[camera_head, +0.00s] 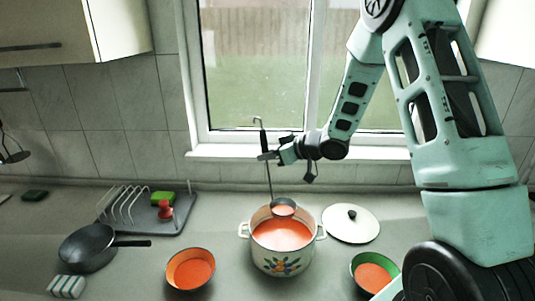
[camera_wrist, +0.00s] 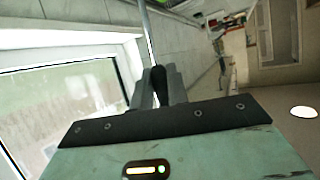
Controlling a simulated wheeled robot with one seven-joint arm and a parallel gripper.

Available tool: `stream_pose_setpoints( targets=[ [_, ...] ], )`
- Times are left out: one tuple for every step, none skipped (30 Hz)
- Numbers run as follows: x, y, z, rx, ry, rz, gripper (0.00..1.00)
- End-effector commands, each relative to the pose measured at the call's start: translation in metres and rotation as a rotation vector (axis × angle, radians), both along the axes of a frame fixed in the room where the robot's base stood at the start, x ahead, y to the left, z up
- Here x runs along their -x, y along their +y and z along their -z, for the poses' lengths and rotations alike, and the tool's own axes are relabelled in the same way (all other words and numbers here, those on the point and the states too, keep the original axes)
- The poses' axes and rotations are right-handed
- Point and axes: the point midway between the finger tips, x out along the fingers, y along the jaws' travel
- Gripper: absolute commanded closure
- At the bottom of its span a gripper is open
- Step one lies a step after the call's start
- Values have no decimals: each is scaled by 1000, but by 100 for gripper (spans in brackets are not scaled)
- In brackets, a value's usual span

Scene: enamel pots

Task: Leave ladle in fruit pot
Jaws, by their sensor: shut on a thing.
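The fruit pot (camera_head: 283,264) is a white enamel pot with a fruit picture on its front and orange-red soup inside. The ladle (camera_head: 268,180) hangs upright from my gripper (camera_head: 268,156), which is shut on its handle near the upper end. The ladle's bowl is at the pot's back rim, over or just in the soup; I cannot tell whether it touches. In the wrist view the handle (camera_wrist: 150,35) runs up from between the fingers of my gripper (camera_wrist: 158,88).
A white lid (camera_head: 351,224) lies right of the pot. A green-rimmed bowl (camera_head: 374,277) and an orange bowl (camera_head: 190,270) stand in front on either side. A dish rack (camera_head: 126,208) and a black pan (camera_head: 88,248) are at the left. A window is behind.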

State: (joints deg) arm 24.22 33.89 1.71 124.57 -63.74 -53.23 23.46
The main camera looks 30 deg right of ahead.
Motion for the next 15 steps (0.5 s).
stream_pose_setpoints(
  targets=[
    [0,0,16,0,0,0,100],
    [0,0,21,0,0,0,100],
    [0,0,26,0,0,0,100],
    [0,0,30,0,0,-1,100],
    [0,0,35,0,0,-1,100],
    [0,0,41,0,0,-1,100],
    [0,0,45,-1,-1,-1,100],
    [0,0,50,-1,-1,-1,100],
    [0,0,56,-2,0,0,100],
    [0,0,61,-2,0,0,100],
    [0,0,65,-2,0,0,100],
    [0,0,71,0,-1,0,100],
    [0,0,76,0,-1,0,100],
    [0,0,81,0,-1,0,100],
    [0,0,87,-1,0,0,100]
  ],
)
